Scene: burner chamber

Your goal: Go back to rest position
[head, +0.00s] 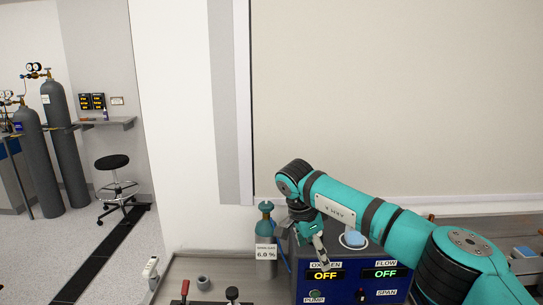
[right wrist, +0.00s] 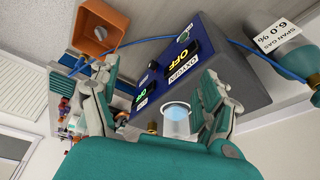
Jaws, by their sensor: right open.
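My right arm reaches in from the right in the head view. Its gripper (head: 318,252) hangs in front of the blue analyzer box (head: 382,295). In the tilted right wrist view, the two fingers of the right gripper (right wrist: 155,85) stand wide apart with nothing held between them. The analyzer box (right wrist: 182,55) shows beyond the fingers. I cannot tell whether a finger touches it. Its oxygen and flow displays both read OFF. My left gripper is in neither view.
A small teal gas cylinder (head: 265,225) labelled span gas 6.0 % stands left of the box. A small grey cup (head: 203,282) sits on the bench. An orange bin (right wrist: 97,26) shows in the wrist view. Tall cylinders (head: 62,140) and a black stool (head: 112,163) stand far left.

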